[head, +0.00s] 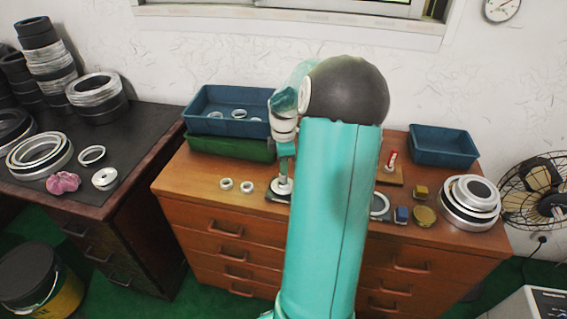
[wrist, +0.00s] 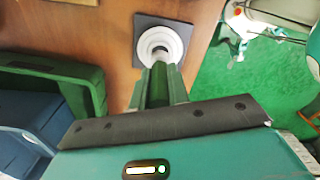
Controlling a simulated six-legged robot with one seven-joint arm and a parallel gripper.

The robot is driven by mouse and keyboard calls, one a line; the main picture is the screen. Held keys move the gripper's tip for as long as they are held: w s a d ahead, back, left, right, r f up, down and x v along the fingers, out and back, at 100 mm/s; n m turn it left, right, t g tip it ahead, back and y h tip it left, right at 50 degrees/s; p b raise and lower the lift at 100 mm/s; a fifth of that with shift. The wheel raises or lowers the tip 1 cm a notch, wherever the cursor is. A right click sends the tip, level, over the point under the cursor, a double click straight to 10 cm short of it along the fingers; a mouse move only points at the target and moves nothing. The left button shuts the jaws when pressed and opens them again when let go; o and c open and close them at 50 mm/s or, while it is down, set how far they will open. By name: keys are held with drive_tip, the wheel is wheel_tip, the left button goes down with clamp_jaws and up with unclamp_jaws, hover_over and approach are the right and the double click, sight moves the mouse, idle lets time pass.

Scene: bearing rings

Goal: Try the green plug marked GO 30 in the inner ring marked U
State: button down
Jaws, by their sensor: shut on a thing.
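My gripper (wrist: 159,84) is shut on the green plug (wrist: 158,88), whose dark green handle shows between the fingers in the wrist view. Its pale tip points at the middle of a pale metal ring (wrist: 147,47) on a dark square pad (wrist: 140,24). I cannot tell whether the tip is inside the bore or just above it. In the head view, my gripper (head: 284,168) hangs down over the same ring (head: 280,189), left of my arm. The plug is not clear there. No marking GO 30 or U is readable.
Two small rings (head: 236,185) lie left of the pad. Right of my arm are a red-handled plug (head: 391,158), small blocks (head: 402,214), a gold disc (head: 424,217) and stacked rings (head: 470,203).

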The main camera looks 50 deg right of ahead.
drive_tip(key=shift+f, duration=0.8)
idle(0.6)
drive_tip(key=shift+r, duration=0.15)
drive_tip(key=shift+r, duration=2.55)
drive_tip(key=shift+r, duration=0.1)
